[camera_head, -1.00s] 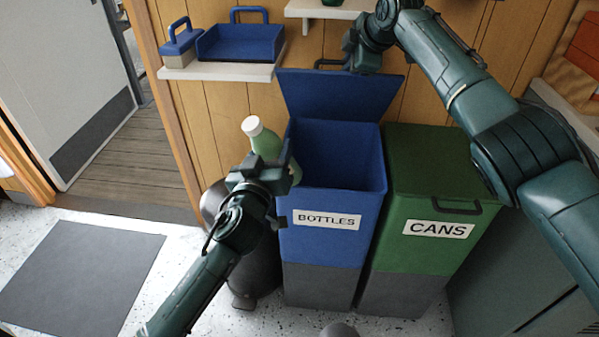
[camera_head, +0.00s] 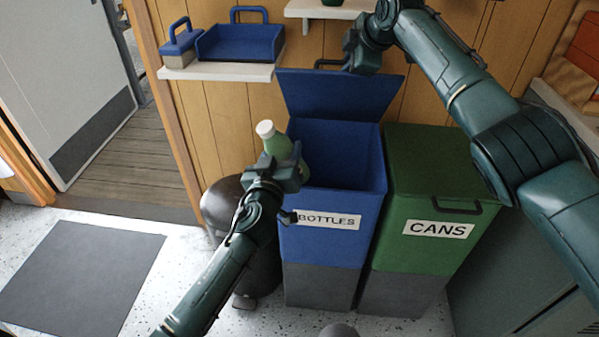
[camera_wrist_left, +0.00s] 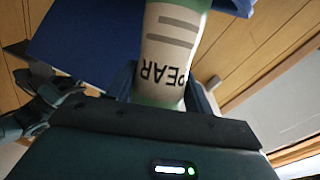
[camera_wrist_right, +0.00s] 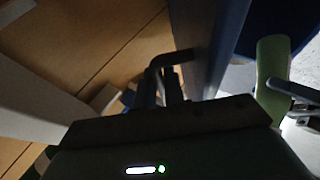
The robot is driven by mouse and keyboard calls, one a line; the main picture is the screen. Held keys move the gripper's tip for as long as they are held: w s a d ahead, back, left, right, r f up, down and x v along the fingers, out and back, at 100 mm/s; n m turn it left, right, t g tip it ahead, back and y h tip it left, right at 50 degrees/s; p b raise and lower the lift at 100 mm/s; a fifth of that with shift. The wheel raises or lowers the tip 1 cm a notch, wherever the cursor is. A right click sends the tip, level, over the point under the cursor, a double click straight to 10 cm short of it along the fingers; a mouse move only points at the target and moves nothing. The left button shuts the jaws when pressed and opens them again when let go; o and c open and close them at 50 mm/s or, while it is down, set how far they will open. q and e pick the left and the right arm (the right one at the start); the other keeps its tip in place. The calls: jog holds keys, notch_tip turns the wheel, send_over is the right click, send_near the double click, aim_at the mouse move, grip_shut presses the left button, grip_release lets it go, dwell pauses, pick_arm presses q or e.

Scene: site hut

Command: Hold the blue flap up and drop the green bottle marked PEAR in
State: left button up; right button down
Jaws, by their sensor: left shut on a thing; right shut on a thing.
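The green bottle (camera_head: 275,141) with a white cap is in my left gripper (camera_head: 283,172), tilted, at the left edge of the blue bin's opening. In the left wrist view its pale label reads PEAR (camera_wrist_left: 165,75). The blue bin (camera_head: 320,238) is marked BOTTLES. Its blue flap (camera_head: 340,95) stands raised at the back, leaving the opening clear. My right gripper (camera_head: 346,64) is shut on the flap's dark handle (camera_head: 328,64), which also shows in the right wrist view (camera_wrist_right: 165,62). The fingertips are partly hidden in the head view.
A green bin (camera_head: 420,255) marked CANS stands right of the blue bin, lid shut. A dark rounded object (camera_head: 222,205) stands on the left. A shelf (camera_head: 215,72) with a blue tray (camera_head: 240,42) is above. A grey mat (camera_head: 80,275) lies on the floor.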

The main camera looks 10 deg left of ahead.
dwell(0.4)
pick_arm(q)
jog(key=o, duration=1)
jog(key=shift+c, duration=0.2)
jog(key=s+a+r, duration=0.2)
jog(key=s+a, duration=0.8)
dwell(0.3)
